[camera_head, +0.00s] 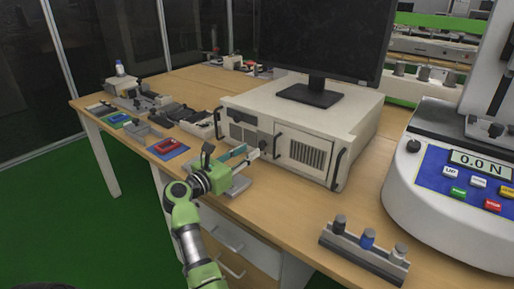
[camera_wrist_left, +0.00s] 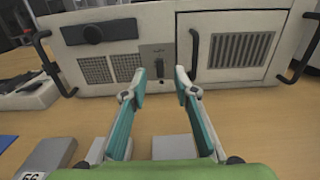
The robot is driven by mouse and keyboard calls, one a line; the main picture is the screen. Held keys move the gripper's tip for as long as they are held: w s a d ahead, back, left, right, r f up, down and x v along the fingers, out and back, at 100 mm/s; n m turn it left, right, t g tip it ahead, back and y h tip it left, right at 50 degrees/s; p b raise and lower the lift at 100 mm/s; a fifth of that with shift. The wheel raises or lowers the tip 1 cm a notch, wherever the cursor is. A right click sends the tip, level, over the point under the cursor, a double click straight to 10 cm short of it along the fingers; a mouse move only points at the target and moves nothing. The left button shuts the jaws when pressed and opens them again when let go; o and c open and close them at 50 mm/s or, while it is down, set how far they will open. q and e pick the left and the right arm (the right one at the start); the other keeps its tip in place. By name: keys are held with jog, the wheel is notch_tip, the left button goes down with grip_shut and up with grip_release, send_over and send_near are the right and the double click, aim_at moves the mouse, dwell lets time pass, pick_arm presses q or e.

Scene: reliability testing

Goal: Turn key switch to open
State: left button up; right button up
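A pale computer case (camera_head: 345,112) stands on the wooden desk. In the left wrist view its front (camera_wrist_left: 160,28) shows a small grey switch panel (camera_wrist_left: 152,52) between a vent grille and a handled door. A small dark upright part, likely the key switch (camera_wrist_left: 160,68), sits low on that panel, too small to tell its turn position. My left gripper (camera_head: 247,153) is in front of the case. In the left wrist view its teal fingers (camera_wrist_left: 160,76) are spread apart, tips on either side of the panel's lower part, with nothing held. My right gripper is not in view.
Black handles (camera_wrist_left: 193,50) stick out from the case front. A monitor (camera_head: 318,40) stands on top. A force tester (camera_head: 450,180) and a block with three knobs (camera_head: 364,250) are at right. Several small devices (camera_head: 140,105) crowd the desk's left side.

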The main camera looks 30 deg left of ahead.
aim_at(259, 144)
pick_arm(q)
jog(key=w, duration=0.5)
jog(key=shift+w+d, duration=0.1)
jog(key=shift+d, duration=0.1)
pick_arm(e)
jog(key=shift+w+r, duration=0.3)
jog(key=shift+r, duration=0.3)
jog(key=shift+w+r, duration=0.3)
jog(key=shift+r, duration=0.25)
pick_arm(q)
grip_shut()
